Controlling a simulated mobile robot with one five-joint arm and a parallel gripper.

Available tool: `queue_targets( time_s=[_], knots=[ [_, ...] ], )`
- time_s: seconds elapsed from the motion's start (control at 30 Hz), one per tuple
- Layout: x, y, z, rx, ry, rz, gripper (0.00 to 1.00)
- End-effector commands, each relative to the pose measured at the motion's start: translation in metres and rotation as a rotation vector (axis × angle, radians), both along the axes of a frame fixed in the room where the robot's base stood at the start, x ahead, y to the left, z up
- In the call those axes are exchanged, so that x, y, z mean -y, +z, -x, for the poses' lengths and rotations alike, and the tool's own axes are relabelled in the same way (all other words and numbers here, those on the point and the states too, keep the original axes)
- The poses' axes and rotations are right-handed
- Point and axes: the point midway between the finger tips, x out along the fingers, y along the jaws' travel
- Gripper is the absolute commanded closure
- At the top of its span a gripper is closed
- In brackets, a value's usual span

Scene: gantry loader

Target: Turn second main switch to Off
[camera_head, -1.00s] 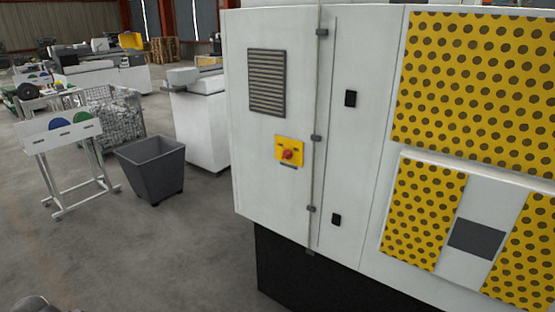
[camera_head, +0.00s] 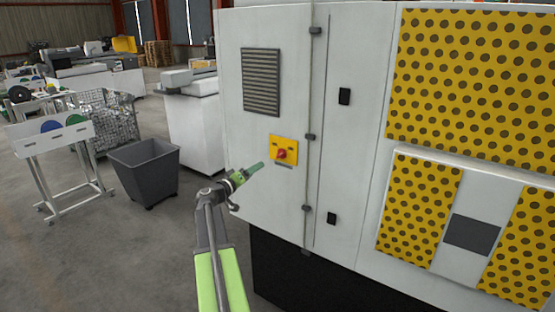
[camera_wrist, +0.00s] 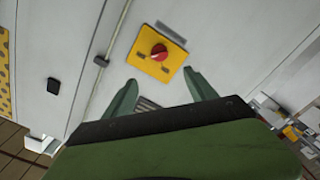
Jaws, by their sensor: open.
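The main switch is a red rotary knob (camera_head: 281,155) on a yellow plate (camera_head: 287,143), fixed to the white cabinet door (camera_head: 240,130). In the wrist view the red knob (camera_wrist: 159,52) sits on its yellow plate (camera_wrist: 144,64), beyond and between my fingertips. My gripper (camera_head: 256,167) is in front of the cabinet, just left of and below the knob in the head view. In the wrist view my gripper (camera_wrist: 160,80) has its two green fingers spread apart with nothing between them. It appears apart from the knob. The knob's exact setting is too small to read.
The cabinet has a vent grille (camera_head: 261,82), black latches (camera_head: 344,96) and yellow dotted panels (camera_head: 470,75). A grey bin (camera_head: 145,172) and a white stand (camera_head: 55,140) are on the left.

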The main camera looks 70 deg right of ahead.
Motion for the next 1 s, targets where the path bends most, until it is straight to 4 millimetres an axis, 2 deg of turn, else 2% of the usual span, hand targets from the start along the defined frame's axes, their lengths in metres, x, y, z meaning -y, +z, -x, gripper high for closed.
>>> queue_targets(
  time_s=[0.17, 0.27, 0.7, 0.83, 1.0],
  knots=[
    [0.009, 0.0, 0.002, -0.001, -0.001, 0.0, 0.35],
    [0.027, 0.0, 0.006, -0.001, -0.003, 0.0, 0.35],
    [0.133, 0.0, 0.034, -0.001, -0.002, -0.003, 0.35],
    [0.154, 0.0, 0.04, -0.001, -0.002, -0.003, 0.35],
    [0.167, 0.0, 0.044, -0.001, -0.001, -0.003, 0.35]
  ],
)
